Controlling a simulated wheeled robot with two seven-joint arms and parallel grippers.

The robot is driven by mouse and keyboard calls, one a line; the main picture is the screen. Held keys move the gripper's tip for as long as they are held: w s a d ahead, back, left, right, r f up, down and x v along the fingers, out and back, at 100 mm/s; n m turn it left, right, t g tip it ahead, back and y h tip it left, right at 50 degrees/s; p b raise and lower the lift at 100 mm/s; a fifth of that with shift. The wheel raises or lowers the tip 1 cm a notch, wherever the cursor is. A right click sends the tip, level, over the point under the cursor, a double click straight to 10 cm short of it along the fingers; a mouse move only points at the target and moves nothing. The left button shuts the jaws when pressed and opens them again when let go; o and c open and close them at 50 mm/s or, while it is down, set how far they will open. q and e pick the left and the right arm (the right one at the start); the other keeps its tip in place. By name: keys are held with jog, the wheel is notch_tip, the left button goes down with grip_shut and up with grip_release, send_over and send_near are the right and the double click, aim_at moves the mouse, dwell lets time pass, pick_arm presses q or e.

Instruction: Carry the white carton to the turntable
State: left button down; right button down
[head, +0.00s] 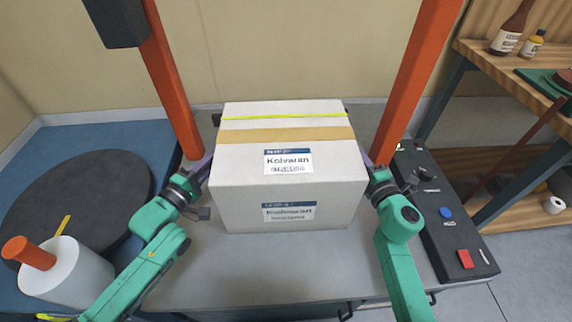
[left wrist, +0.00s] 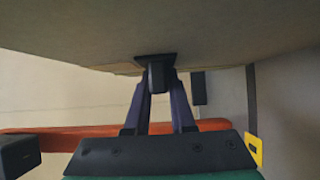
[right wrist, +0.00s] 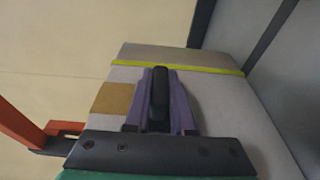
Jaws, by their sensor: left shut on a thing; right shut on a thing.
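The white carton (head: 290,180) is upright on or just above the grey bench, between the two orange posts; I cannot tell whether its base touches. It has a tan tape band, a yellow-green strap and Kolvaran labels. My left gripper (head: 206,166) is shut at its left side; the left wrist view shows the fingers (left wrist: 158,85) closed around a dark piece against the carton's wall (left wrist: 220,35). My right gripper (head: 370,170) is shut at its right side, around a similar dark piece (right wrist: 160,88). The turntable (head: 75,205), a dark round disc, lies at the left, with nothing on its visible top.
A white cylinder with an orange top (head: 65,275) stands at the turntable's front edge. Orange posts (head: 172,85) (head: 415,80) rise on both sides behind the carton. A black control panel (head: 445,215) lies at the right. Wooden shelves (head: 520,155) with bottles stand farther right.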

dwell(0.8)
